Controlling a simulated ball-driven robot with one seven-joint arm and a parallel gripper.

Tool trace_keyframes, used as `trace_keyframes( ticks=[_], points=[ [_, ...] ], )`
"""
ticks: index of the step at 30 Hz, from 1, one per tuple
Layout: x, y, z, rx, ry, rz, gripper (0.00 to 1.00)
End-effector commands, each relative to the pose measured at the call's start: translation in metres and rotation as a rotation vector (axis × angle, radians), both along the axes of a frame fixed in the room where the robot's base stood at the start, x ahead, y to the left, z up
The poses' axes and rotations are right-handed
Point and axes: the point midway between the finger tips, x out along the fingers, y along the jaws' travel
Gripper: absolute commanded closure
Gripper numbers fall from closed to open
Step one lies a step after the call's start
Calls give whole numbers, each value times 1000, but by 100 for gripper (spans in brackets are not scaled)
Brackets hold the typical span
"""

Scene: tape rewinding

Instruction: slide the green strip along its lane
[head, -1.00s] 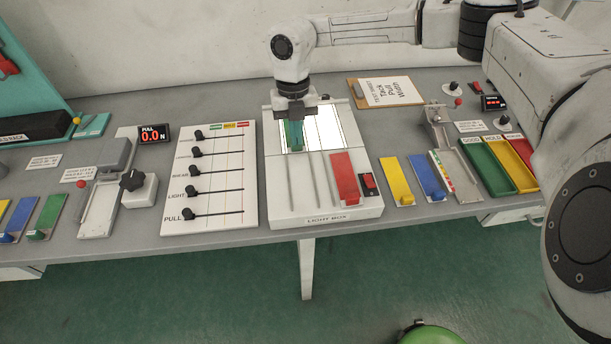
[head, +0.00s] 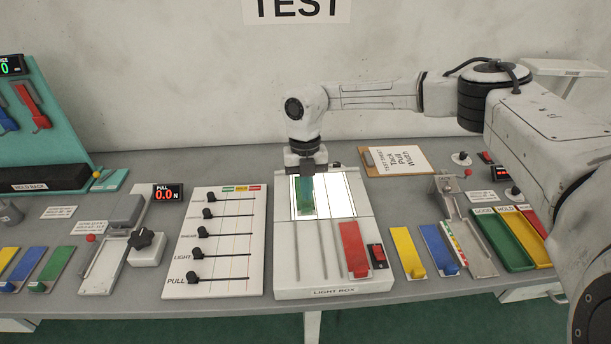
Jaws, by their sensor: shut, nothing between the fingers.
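The green strip (head: 306,198) lies on the lit panel (head: 340,195) of the light box (head: 300,272), in the left lane at the back. Its front end is near the panel's front edge. My gripper (head: 306,168) is at the strip's far end, shut and empty. Whether its tips touch the strip or hover above it I cannot tell. The far end of the strip is partly hidden by the gripper.
A red strip (head: 354,248) lies at the box's front right, beside a red switch (head: 377,255). A slider board (head: 215,275) stands left. Yellow (head: 407,252) and blue (head: 437,248) strips lie right. A clipboard (head: 400,161) lies behind.

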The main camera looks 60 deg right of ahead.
Motion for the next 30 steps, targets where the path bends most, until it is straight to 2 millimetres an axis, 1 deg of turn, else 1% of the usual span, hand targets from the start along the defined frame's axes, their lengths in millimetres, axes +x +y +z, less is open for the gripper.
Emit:
trace_keyframes(
  ticks=[1, 6, 15, 22, 30],
  points=[
    [7, -6, -4, 0, 0, -1, 100],
    [27, -28, -3, 0, 0, 0, 100],
    [54, -59, -2, 1, -1, 1, 100],
    [65, -72, 0, 2, 0, 2, 100],
    [67, -75, 1, 3, -1, 4, 100]
  ],
)
